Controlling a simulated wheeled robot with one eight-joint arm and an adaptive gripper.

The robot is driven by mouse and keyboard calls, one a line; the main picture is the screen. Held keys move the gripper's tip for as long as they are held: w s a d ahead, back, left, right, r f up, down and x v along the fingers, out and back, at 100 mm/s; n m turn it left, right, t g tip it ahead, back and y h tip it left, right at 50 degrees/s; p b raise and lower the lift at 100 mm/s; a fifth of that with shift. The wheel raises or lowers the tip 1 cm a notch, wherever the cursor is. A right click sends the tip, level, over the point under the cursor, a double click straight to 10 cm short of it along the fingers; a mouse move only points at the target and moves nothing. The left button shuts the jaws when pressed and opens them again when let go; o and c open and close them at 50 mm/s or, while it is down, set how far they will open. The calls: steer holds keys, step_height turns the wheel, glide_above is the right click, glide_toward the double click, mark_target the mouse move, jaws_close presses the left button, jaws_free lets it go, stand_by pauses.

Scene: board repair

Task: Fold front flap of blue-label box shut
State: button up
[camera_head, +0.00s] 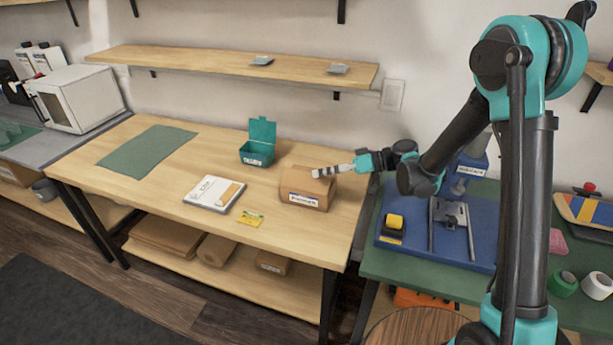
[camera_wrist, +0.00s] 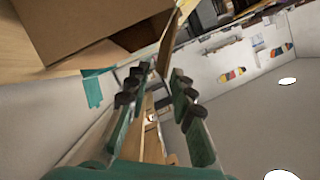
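The brown cardboard box (camera_head: 325,189) stands at the right end of the wooden workbench, with a blue-edged label (camera_head: 303,199) on its front. My gripper (camera_head: 317,173) is level with the top of the box and reaches over it from the right. In the wrist view, my gripper (camera_wrist: 159,74) has its two fingers apart, with nothing clearly held. A large brown cardboard surface (camera_wrist: 90,25), apparently the box, fills the upper left there. A thin brown panel lies beyond the fingertips; I cannot tell whether it is a flap or touches them. The front flap's state is unclear.
A teal open-lidded bin (camera_head: 257,153) stands behind and left of the box. A white booklet (camera_head: 214,194) and a yellow card (camera_head: 251,218) lie to its left. A shelf (camera_head: 230,66) runs above. A green table (camera_head: 415,267) with a blue fixture adjoins on the right.

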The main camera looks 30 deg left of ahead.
mark_target(306, 175)
steer(key=x, duration=0.5)
steer(key=shift+s+a+f, duration=0.1)
steer(key=shift+s+a, duration=0.05)
steer(key=shift+a, duration=0.2)
jaws_close()
